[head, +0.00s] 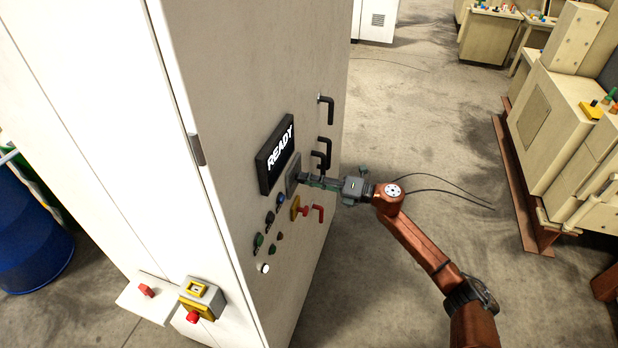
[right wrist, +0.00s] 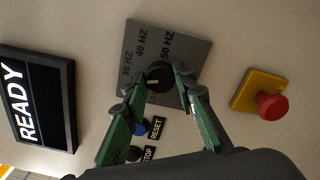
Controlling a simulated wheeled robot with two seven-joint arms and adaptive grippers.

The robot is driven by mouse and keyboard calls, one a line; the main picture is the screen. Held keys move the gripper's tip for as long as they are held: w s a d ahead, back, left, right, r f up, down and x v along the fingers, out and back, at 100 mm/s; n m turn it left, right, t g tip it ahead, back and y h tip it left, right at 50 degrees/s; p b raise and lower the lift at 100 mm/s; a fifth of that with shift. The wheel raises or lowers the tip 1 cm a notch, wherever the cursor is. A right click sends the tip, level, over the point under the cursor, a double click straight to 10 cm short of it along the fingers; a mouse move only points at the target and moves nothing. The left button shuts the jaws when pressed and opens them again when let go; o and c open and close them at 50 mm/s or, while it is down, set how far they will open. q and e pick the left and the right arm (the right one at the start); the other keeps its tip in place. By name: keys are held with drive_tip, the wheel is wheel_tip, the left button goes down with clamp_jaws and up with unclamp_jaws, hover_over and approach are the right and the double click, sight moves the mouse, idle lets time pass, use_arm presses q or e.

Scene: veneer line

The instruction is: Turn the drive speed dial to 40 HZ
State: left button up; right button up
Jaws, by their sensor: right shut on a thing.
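The drive speed dial is a black knob (right wrist: 159,74) on a grey plate (right wrist: 190,47) marked 30 HZ, 40 HZ and 50 HZ in the right wrist view. A small pale mark shows on the knob's face; which label it points to is hard to tell. In the head view the plate (head: 292,174) sits on the cabinet front, right of the display. My right gripper (right wrist: 157,82) has its green fingers on either side of the knob and is shut on it. It also shows in the head view (head: 304,180), reaching in from the right. My left gripper is not in view.
The cabinet (head: 240,60) carries a READY display (head: 277,155), a red knob on a yellow plate (right wrist: 270,102), buttons labelled RESET and STOP, and black handles (head: 326,112). A yellow-grey box with a red button (head: 203,298) stands at lower left. Floor right of the cabinet is open.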

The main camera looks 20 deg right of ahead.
drive_tip(key=shift+f+m+p, duration=0.1)
drive_tip(key=shift+m+p, duration=3.25)
drive_tip(key=shift+m, duration=2.85)
drive_tip(key=o, duration=1.2)
drive_tip(key=shift+c, duration=0.2)
drive_tip(key=shift+d, duration=0.1)
drive_tip(key=v, duration=1.2)
